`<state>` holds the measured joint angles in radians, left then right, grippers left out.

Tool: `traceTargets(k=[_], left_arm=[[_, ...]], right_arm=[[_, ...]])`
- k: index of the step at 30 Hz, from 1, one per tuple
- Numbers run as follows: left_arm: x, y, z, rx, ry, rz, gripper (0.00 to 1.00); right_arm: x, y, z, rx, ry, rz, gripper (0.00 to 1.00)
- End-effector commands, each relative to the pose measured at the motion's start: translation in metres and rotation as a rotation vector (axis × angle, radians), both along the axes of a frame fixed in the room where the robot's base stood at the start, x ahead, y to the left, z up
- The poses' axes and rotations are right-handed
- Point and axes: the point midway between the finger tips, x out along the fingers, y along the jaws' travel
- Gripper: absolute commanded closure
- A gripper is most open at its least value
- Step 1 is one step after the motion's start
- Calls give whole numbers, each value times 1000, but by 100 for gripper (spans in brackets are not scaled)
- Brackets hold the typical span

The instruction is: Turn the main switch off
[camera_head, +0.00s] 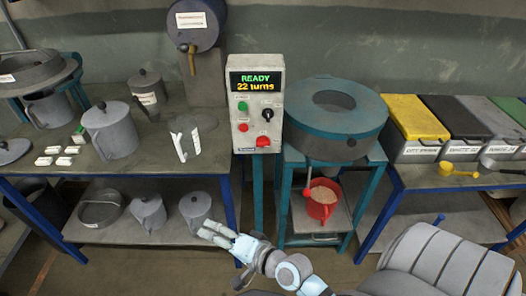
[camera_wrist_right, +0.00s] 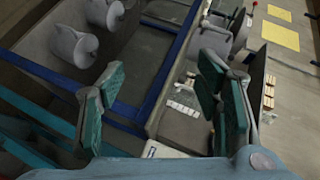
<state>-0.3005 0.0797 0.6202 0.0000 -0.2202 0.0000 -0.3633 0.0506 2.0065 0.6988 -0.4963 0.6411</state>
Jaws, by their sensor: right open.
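A pale control box (camera_head: 256,86) stands upright between the left table and the teal machine. Its display reads "READY 22 turns". On its front are a green button (camera_head: 242,106), a red button (camera_head: 243,127), a black knob (camera_head: 267,114) and a larger red switch (camera_head: 263,141) near the bottom. Their labels are too small to read, so I cannot tell which is the main switch. My right gripper (camera_head: 208,231) is open and empty, below the box and to its left, apart from it. In the right wrist view its fingers (camera_wrist_right: 160,105) are spread. My left gripper is not in view.
The left table (camera_head: 140,170) carries cans, white blocks and a white stand. The teal machine (camera_head: 333,118) stands right of the box, with a red bucket (camera_head: 322,203) below. The right table holds lidded bins (camera_head: 413,127) and a yellow scoop (camera_head: 458,171). Floor shows in front.

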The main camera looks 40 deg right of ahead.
Motion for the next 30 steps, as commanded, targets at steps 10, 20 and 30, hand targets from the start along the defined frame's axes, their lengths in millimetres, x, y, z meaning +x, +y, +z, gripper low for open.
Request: traceTargets(k=[10, 20, 30], left_arm=[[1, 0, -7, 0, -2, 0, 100], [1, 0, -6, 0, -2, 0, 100], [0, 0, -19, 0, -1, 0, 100]], right_arm=[[55, -149, 69, 1547, -441, -792, 42], [73, -205, 48, 1835, -543, -971, 42], [145, -259, 45, 1833, -541, -971, 42]])
